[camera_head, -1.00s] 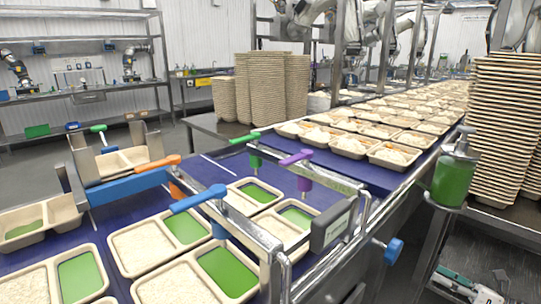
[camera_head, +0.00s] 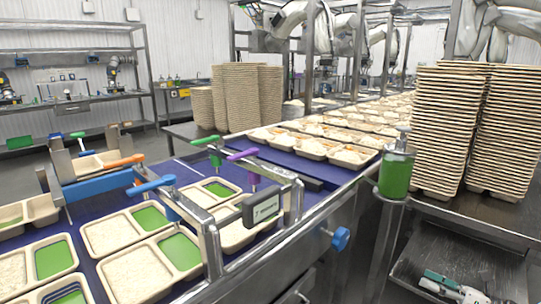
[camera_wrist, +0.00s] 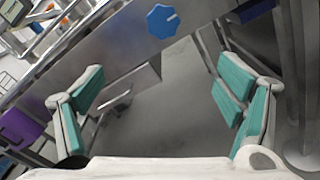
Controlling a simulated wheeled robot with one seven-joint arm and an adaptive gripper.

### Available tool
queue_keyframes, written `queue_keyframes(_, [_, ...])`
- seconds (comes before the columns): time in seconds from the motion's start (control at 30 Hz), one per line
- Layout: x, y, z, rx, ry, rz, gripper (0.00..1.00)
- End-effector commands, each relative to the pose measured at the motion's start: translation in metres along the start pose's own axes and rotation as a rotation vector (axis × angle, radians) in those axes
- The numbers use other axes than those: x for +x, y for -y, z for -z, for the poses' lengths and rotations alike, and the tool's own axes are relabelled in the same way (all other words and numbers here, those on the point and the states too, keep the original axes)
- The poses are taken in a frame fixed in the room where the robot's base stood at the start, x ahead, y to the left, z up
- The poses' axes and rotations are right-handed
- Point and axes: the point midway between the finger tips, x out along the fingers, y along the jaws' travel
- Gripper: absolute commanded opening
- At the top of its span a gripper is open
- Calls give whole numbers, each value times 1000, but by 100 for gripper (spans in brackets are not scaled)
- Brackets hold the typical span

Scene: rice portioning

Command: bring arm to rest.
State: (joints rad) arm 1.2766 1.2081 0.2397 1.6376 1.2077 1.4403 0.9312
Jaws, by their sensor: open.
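My gripper (camera_wrist: 162,92) is open and empty in the wrist view, its two teal-padded fingers spread wide. Between the fingers only grey floor and part of the metal machine frame show. A blue knob (camera_wrist: 162,21) on the conveyor's side lies beyond the fingertips, apart from them. In the head view my gripper (camera_head: 455,288) shows small at the bottom right, low down beside the conveyor, and it touches nothing that I can see. The rest of my arm is mostly out of the picture.
The blue conveyor (camera_head: 178,169) carries trays with rice and green compartments on the left. A green dispenser (camera_head: 396,172) stands right of it. Tall tray stacks (camera_head: 424,125) stand on a dark table at right. A metal lower shelf (camera_head: 470,262) lies close to my gripper.

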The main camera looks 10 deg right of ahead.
Motion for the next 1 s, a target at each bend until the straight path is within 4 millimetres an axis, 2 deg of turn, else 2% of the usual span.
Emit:
queue_keyframes(0.27, [20, -28, -14, -83, -103, -51, 86])
queue_keyframes(0.57, [51, -82, -34, -252, -290, -148, 86])
queue_keyframes(0.67, [64, -112, -43, -344, -383, -202, 86])
queue_keyframes(0.8, [83, -169, -56, -526, -547, -307, 86])
queue_keyframes(1.0, [97, -252, -67, -811, -766, -475, 86])
